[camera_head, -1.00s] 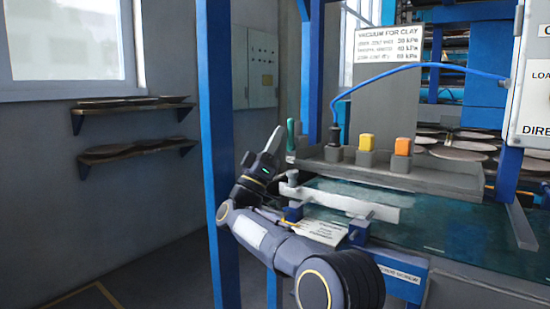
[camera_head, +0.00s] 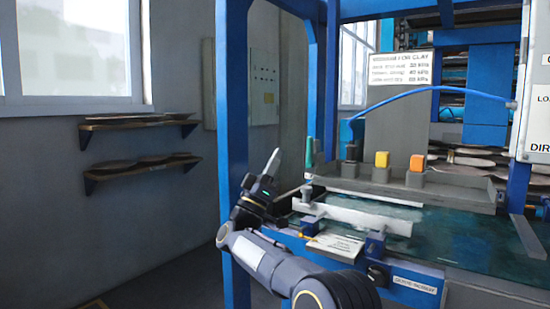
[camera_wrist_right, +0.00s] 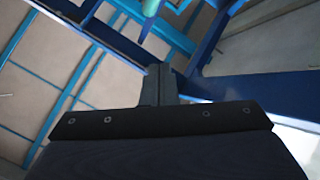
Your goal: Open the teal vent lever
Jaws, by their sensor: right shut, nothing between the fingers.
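The teal vent lever (camera_head: 309,152) stands upright at the left end of the grey tray-like ledge on the machine. My right gripper (camera_head: 272,160) is shut and empty, its fingers pointing up, just left of the lever and apart from it in the head view. In the right wrist view the closed fingers (camera_wrist_right: 158,85) point up the picture. My left gripper is not in view.
A blue post (camera_head: 232,110) stands left of my right arm. A blue cable (camera_head: 440,89) arches above. Wall shelves (camera_head: 140,166) hold plates.

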